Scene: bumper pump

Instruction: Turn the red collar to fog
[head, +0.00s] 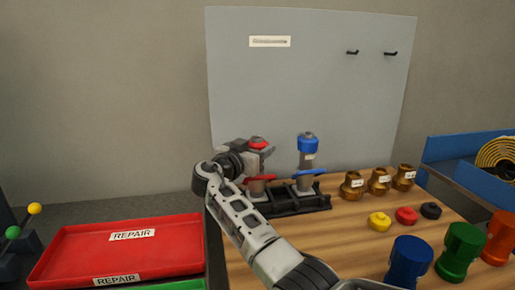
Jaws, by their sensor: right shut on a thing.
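The red collar (258,142) sits at the top of the left, red-marked nozzle, which stands upright in a black rack (315,205) against the grey backboard. My right arm reaches in from the lower right, and my right gripper (256,150) is shut on the red collar. The gripper hides part of the collar and most of the nozzle's upper body. A red lever or flange (264,177) shows lower on the same nozzle. Any fog marking on the collar is too small to read. My left gripper is not in view.
A blue-collared nozzle (308,145) stands close to the right in the rack. Several brass fittings (352,187), small coloured caps (379,221) and large coloured pieces (408,262) stand on the wooden bench (345,235). A red repair tray (75,250) lies at left.

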